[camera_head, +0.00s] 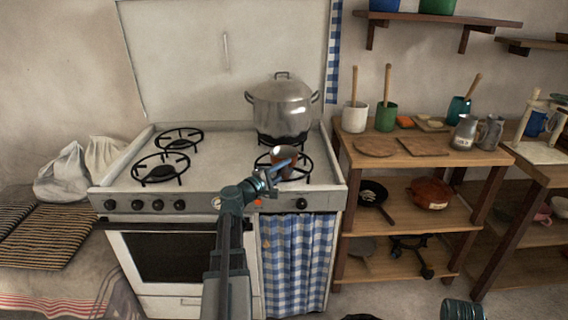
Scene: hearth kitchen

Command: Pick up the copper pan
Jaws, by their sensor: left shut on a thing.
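The copper pan (284,156) is a small brown, round-walled vessel at the front right burner (305,166) of the white stove. My left gripper (273,174) reaches up from below over the stove's front edge and is shut on the copper pan at its near side. The pan's handle is hard to make out behind the jaws. I cannot tell whether the pan's base touches the burner grate.
A large lidded steel pot (282,106) stands on the back right burner, close behind the pan. The left burners (161,168) are empty. Right of the stove, a wooden shelf unit (400,215) holds utensil crocks, boards, a dark skillet (372,191) and a reddish-brown vessel (430,193).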

